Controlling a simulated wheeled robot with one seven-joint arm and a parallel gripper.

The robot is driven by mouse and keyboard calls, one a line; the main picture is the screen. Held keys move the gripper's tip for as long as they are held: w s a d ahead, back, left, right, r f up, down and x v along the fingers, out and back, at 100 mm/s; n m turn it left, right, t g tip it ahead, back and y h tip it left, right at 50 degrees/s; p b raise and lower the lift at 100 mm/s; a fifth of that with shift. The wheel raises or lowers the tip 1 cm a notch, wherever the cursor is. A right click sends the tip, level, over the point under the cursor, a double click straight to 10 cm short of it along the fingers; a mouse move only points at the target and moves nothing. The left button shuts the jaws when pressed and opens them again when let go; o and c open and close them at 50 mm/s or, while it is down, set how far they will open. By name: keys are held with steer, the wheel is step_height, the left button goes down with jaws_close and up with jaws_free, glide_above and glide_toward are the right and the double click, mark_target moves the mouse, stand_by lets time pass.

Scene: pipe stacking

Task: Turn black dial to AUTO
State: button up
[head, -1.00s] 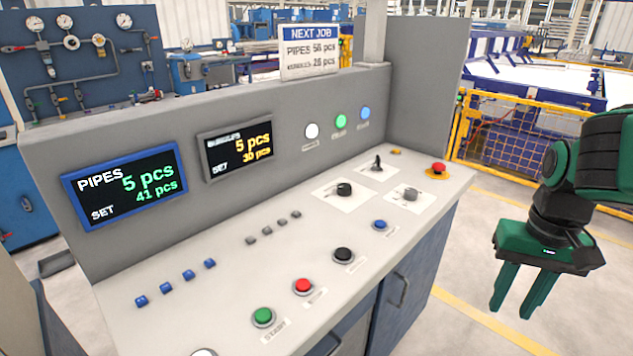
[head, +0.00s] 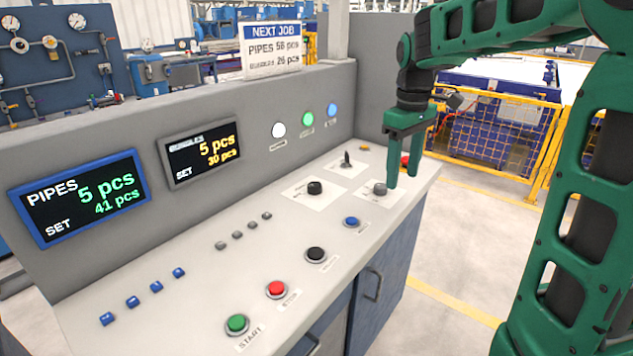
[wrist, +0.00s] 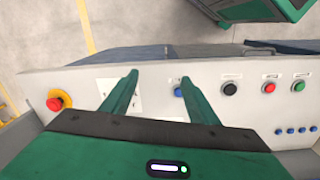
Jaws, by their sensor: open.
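The black dial (head: 315,187) sits on a white label plate on the sloped control panel (head: 215,290), in the head view. Its pointer mark and the label lettering are too small to read. My gripper (head: 402,183) is open and empty, pointing down over the panel's right end, to the right of the black dial and close to a grey dial (head: 379,188). In the wrist view my gripper's fingers (wrist: 162,95) stand apart above the panel. The black dial cannot be made out in the wrist view.
A black lever switch (head: 346,160) stands behind the dials. The red emergency button (head: 405,160) is partly behind my gripper. Blue (head: 352,222), black (head: 316,254), red (head: 277,289) and green (head: 237,324) buttons line the front. A yellow fence (head: 500,140) stands beyond.

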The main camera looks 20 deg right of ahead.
steer(key=w+a+n, duration=0.3)
steer(key=w+a, duration=0.1)
steer(key=w, duration=0.3)
steer(key=w+a+n, duration=0.3)
steer(key=w, duration=0.3)
steer(key=n, duration=0.6)
glide_toward(315, 184)
steer(key=shift+m, duration=0.3)
step_height(315, 184, down, 8)
steer(key=shift+f, duration=0.2)
steer(key=c, duration=1)
steer(key=shift+d, duration=0.25)
steer(key=shift+c, duration=0.2)
steer(key=shift+a, duration=0.15)
